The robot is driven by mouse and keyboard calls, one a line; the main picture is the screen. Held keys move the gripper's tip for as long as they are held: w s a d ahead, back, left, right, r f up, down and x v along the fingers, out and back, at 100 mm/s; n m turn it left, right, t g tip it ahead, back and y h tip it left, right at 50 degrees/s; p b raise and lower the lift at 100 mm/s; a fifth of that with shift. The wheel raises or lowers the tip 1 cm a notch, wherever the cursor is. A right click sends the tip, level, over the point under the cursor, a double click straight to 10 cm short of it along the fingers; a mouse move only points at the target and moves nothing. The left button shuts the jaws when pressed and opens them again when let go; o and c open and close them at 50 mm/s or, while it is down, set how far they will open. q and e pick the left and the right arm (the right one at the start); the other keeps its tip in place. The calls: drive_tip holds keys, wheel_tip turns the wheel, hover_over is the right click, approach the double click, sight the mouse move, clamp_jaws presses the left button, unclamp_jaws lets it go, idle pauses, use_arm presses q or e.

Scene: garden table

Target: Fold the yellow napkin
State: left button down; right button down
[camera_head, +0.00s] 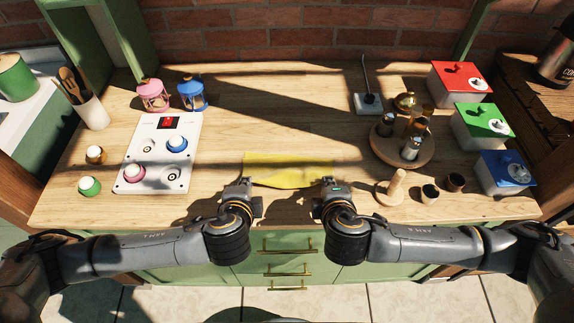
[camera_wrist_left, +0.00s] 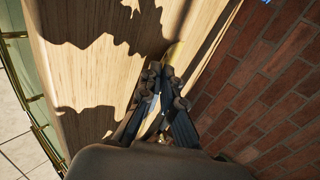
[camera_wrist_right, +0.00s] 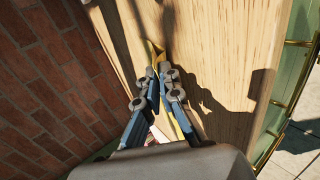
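The yellow napkin (camera_head: 290,171) lies near the front edge of the table, between my two grippers. Its near part looks brighter and slightly raised, with a darker strip behind it. My left gripper (camera_head: 244,183) is at its left near corner; in the left wrist view the fingertips (camera_wrist_left: 161,72) are together on a yellow strip of napkin (camera_wrist_left: 174,52). My right gripper (camera_head: 330,183) is at its right near corner; in the right wrist view its fingertips (camera_wrist_right: 159,68) are together, with napkin (camera_wrist_right: 150,48) at the tips. The pinched corners are mostly hidden by the fingers.
A white panel (camera_head: 133,161) with knobs stands to the left, with pink (camera_head: 153,96) and blue lanterns (camera_head: 192,95) behind it. A round wooden tray (camera_head: 382,151) with shakers, small cups and lidded boxes (camera_head: 482,129) are to the right. Wood behind the napkin is clear.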

use_arm(q)
drive_tip(key=c, duration=1.2)
unclamp_jaws()
use_arm(e)
drive_tip(key=c, duration=1.2)
unclamp_jaws()
use_arm(q)
drive_tip(key=shift+s+r, duration=0.1)
drive_tip(key=shift+r, duration=0.4)
use_arm(e)
drive_tip(key=shift+s+r, duration=0.1)
drive_tip(key=shift+r, duration=0.4)
use_arm(q)
drive_tip(key=s+r, duration=0.3)
drive_tip(key=r, duration=0.2)
drive_tip(key=s+r, duration=0.2)
drive_tip(key=r, duration=0.1)
drive_tip(key=shift+s, duration=0.35)
use_arm(e)
drive_tip(key=s+r, duration=0.3)
drive_tip(key=r, duration=0.2)
drive_tip(key=s+r, duration=0.2)
drive_tip(key=r, duration=0.1)
drive_tip(key=shift+s, duration=0.35)
